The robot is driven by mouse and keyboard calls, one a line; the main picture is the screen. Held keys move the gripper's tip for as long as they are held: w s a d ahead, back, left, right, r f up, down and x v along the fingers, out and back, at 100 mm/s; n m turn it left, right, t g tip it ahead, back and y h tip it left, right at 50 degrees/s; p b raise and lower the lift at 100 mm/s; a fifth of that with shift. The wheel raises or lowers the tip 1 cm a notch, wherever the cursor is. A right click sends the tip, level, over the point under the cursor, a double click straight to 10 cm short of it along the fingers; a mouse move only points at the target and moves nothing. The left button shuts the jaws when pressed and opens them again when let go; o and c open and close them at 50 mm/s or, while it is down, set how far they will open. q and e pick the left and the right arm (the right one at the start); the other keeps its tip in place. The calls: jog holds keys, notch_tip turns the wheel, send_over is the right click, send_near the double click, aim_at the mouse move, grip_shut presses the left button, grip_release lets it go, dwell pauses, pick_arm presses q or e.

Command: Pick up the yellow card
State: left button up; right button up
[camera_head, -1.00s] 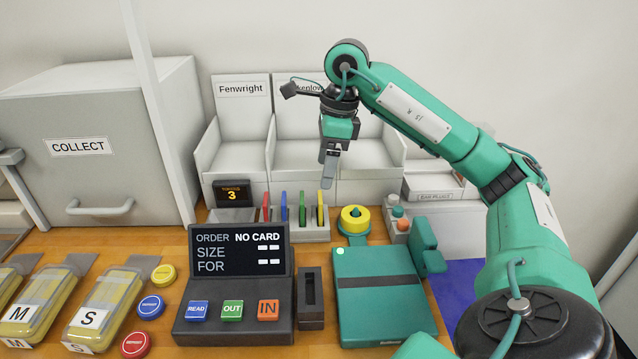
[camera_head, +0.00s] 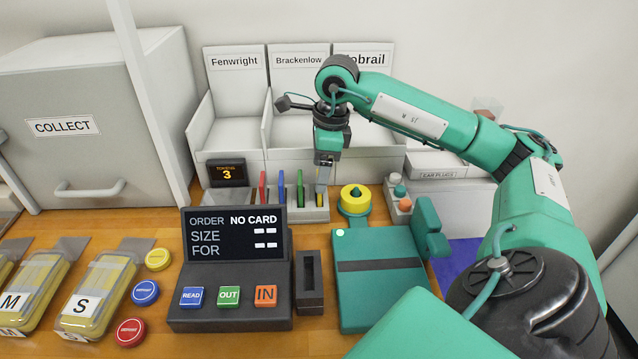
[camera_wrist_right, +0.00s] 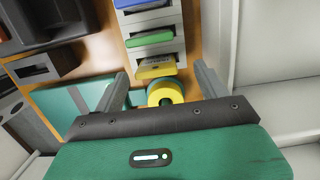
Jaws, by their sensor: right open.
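The yellow card (camera_wrist_right: 157,70) stands in the end slot of a grey card rack (camera_head: 312,214), to the right of the green card (camera_head: 300,186). In the head view only a small part of the yellow card (camera_head: 319,200) shows, the rest hidden by my right gripper (camera_head: 324,182). In the right wrist view the open jaws of my right gripper (camera_wrist_right: 160,75) lie either side of the yellow card, with gaps showing; I see no contact. My left gripper is in neither view.
A blue card (camera_head: 281,186) and a red card (camera_head: 262,187) stand further left in the rack. A yellow roll (camera_head: 354,197) on a green holder sits close on the right. The order terminal (camera_head: 236,268) and a green box (camera_head: 380,290) stand in front.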

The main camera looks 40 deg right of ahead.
jog(key=f, duration=0.4)
jog(key=shift+a+f, duration=0.15)
jog(key=shift+a, duration=0.2)
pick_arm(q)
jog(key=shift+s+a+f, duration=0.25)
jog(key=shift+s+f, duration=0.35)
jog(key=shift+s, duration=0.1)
pick_arm(e)
jog(key=shift+c, duration=0.4)
jog(key=c, duration=1)
jog(key=shift+o, duration=0.2)
